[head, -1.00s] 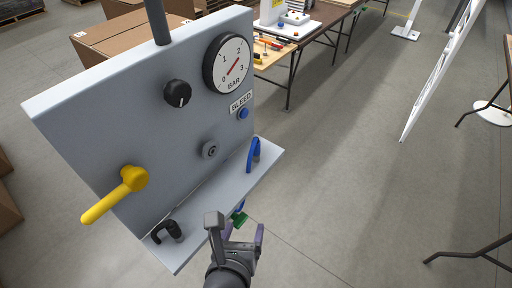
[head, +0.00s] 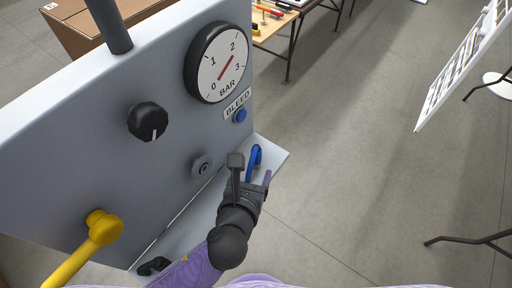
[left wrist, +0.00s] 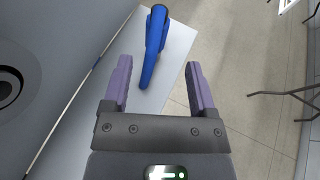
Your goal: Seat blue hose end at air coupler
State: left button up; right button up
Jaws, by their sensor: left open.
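The blue hose end (head: 257,154) stands on the panel's shelf (head: 273,149) near its right end, partly hidden by my gripper in the head view. In the left wrist view the blue hose end (left wrist: 153,50) lies ahead of the fingertips, between their lines and nearer the left finger. My left gripper (head: 254,178) is open and empty, just short of it. It also shows in the left wrist view (left wrist: 157,78). The grey round air coupler (head: 202,166) is on the panel face, left of my gripper; it shows at the left edge of the wrist view (left wrist: 10,82). My right gripper is not in view.
The grey panel (head: 90,150) carries a pressure gauge (head: 218,62), a black knob (head: 149,121), a blue bleed button (head: 240,115) and a yellow lever (head: 100,228). A black hose end (head: 153,266) is at the shelf's left.

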aim_at(255, 158)
pick_arm(q)
jog(key=x, duration=0.4)
jog(key=r+b+x, duration=0.1)
jog(key=x, duration=0.1)
jog(key=shift+w+a, duration=0.15)
jog(key=shift+w, duration=0.15)
jog(key=shift+c, duration=0.2)
grip_shut()
